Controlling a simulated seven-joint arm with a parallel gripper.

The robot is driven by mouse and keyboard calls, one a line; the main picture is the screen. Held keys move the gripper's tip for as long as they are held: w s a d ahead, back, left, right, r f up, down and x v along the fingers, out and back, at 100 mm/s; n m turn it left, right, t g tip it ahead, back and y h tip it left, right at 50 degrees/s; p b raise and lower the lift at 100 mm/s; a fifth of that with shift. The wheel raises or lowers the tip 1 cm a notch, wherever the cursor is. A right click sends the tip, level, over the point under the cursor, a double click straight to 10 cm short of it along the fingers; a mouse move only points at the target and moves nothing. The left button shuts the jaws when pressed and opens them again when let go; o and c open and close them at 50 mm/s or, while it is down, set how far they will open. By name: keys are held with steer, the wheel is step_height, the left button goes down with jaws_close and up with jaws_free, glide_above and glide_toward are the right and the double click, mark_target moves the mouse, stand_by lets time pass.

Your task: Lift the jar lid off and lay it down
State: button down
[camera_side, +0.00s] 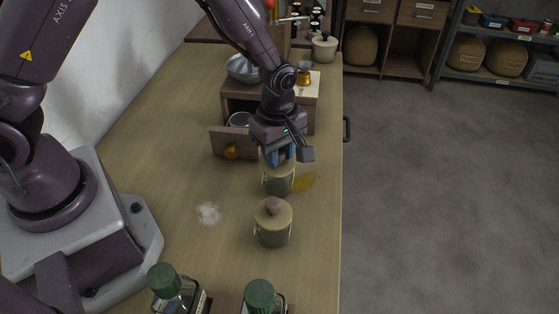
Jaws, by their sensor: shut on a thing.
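Two squat olive-beige jars stand on the wooden worktop. The farther jar (279,183) is directly below my gripper (280,158), whose blue fingers point down at its top. My gripper is shut on the lid of this jar, by its knob as far as shows; fingers and wrist hide most of it. I cannot tell whether the lid touches the rim or is slightly above it. The nearer jar (272,228) has its own lid (272,208) on, with a brown knob on top.
A yellowish spill (306,181) lies right of the farther jar, white powder (208,213) to the left. A small cabinet with an open drawer (232,143) stands behind. Green-capped bottles (165,280) stand in front. The worktop's left-middle is largely clear.

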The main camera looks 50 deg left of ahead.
steer(key=shift+r, duration=0.15)
steer(key=shift+r, duration=0.75)
steer(key=shift+r, duration=0.15)
steer(key=shift+r, duration=2.45)
steer(key=shift+a+f, duration=0.15)
steer(key=shift+a, duration=0.05)
steer(key=w+a+f, duration=0.2)
steer(key=w, duration=0.4)
steer(key=w+a+f, duration=0.2)
steer(key=w, duration=0.4)
steer(key=shift+f, duration=3.45)
